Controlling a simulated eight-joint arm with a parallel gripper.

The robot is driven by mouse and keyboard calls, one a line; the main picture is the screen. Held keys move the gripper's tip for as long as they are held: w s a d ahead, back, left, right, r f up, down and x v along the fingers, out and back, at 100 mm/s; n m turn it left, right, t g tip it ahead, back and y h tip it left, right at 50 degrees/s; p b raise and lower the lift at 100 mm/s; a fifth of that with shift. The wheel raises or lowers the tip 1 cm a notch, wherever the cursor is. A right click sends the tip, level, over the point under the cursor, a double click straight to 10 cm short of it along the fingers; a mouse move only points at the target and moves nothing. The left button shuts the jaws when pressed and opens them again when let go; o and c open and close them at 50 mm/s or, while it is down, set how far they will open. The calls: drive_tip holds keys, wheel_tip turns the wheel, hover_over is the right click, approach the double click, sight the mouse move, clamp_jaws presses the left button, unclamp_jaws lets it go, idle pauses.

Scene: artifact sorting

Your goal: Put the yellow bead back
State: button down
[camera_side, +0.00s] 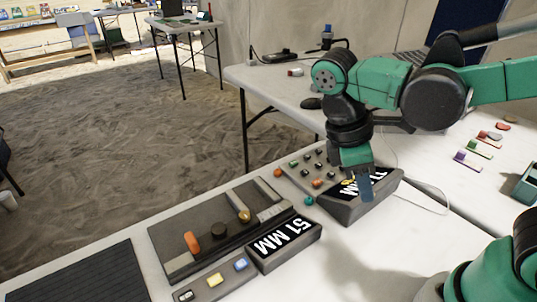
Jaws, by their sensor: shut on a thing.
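My gripper (364,190) points down in front of the right-hand black display box (345,210), whose white lettering it partly covers. It is shut on a small yellow piece, which I take to be the yellow bead (347,182), showing at the left of the fingers. The fingers hide much of it, so its exact shape is unclear. Behind the box is a grey tray (322,160) with several small dark, orange, green and red beads. A gold-coloured ball (244,216) sits on the left-hand dark device.
The left-hand device (165,240) carries an orange cylinder (192,242), a dark knob (218,230) and a "51 MM" display (285,243). A teal bead (308,200) lies between the devices. Small coloured trays (472,158) stand at right.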

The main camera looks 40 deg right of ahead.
sight(350, 249)
wheel_tip(350, 249, down, 13)
drive_tip(key=shift+r, duration=0.1)
idle(0.5)
drive_tip(key=c, duration=0.8)
unclamp_jaws()
drive_tip(key=shift+c, duration=0.2)
drive_tip(key=v, duration=1.2)
drive_tip(key=w+d+r+m+t+y, duration=0.2)
drive_tip(key=d+m+t, duration=0.4)
drive_tip(key=m+t, duration=0.3)
drive_tip(key=shift+t+y, duration=0.6)
drive_tip(key=shift+t, duration=0.1)
drive_tip(key=shift+w+d, duration=0.1)
drive_tip(key=shift+d, duration=0.05)
